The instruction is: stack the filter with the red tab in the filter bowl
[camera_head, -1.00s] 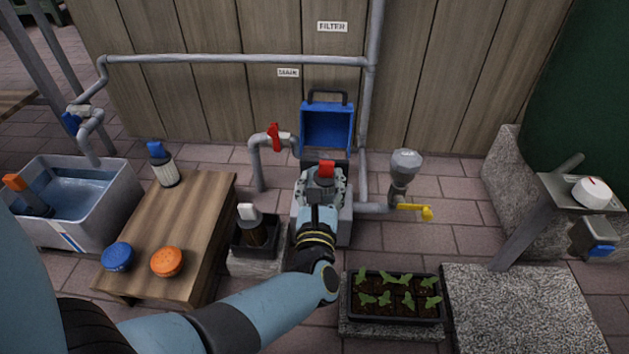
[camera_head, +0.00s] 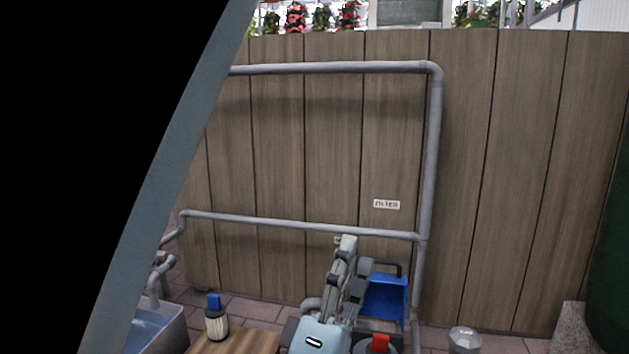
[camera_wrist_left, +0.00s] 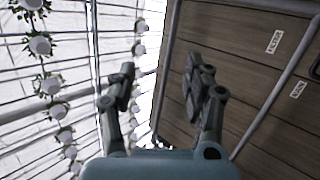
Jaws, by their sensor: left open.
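The filter with the red tab (camera_head: 380,343) shows at the bottom edge of the head view, just in front of the open blue lid (camera_head: 388,297). Only its red tab and part of the grey round top are visible. The bowl under it is cut off, so how deep the filter sits cannot be told. My left gripper (camera_head: 356,252) points upward, above and left of the red tab, apart from it. Its fingers are spread and empty, as the left wrist view (camera_wrist_left: 158,78) also shows. My right gripper is not in view.
A filter with a blue tab (camera_head: 216,320) stands on the wooden table (camera_head: 240,342) at lower left. Grey pipes (camera_head: 300,225) run along the wooden fence (camera_head: 330,140). A grey cup-like fitting (camera_head: 465,338) is at lower right.

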